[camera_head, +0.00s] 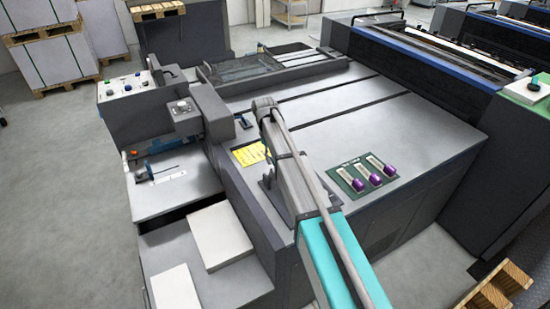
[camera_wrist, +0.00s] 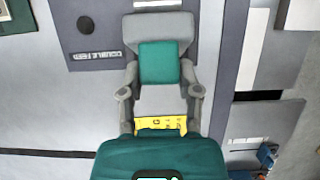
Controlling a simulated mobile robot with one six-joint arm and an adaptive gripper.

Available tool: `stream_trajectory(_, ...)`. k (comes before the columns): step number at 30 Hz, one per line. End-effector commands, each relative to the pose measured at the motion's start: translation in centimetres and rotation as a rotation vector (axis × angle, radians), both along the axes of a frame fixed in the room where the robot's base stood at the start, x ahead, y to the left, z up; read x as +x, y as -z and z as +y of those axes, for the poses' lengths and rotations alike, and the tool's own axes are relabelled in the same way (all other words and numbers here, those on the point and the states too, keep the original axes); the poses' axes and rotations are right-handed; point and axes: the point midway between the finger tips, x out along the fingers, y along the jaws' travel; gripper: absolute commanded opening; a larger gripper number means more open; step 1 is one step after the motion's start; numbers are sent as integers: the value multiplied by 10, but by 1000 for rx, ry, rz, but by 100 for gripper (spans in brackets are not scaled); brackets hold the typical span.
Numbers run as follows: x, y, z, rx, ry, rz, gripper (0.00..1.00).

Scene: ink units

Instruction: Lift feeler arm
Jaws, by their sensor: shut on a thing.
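In the wrist view, my gripper (camera_wrist: 159,72) is shut on a teal block between its grey fingers. I take this block to be the handle of the feeler arm (camera_wrist: 159,60). The fingers cover its sides, and I cannot tell how far it is raised. A dark plate marked "DOUBLE FEED" (camera_wrist: 98,55), with a round black spot, lies beside it to the left. In the head view, my own arm hides most of the grasp, over the near part of the machine's top.
A yellow label (camera_head: 250,153) lies on the grey machine top (camera_head: 345,125). A green panel (camera_head: 362,173) with purple knobs is to its right. A control box (camera_head: 135,115) stands at the left. White paper stacks (camera_head: 220,235) sit on the lower ledge. The machine top's middle is clear.

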Motion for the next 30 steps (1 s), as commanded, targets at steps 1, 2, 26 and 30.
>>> stream_trajectory(1,1,0,1,3,-1,-2,0)
stream_trajectory(2,1,0,1,3,-1,-2,0)
stream_trajectory(26,-1,0,0,3,-1,-6,80)
stream_trajectory(30,-4,-1,3,11,-6,-18,80)
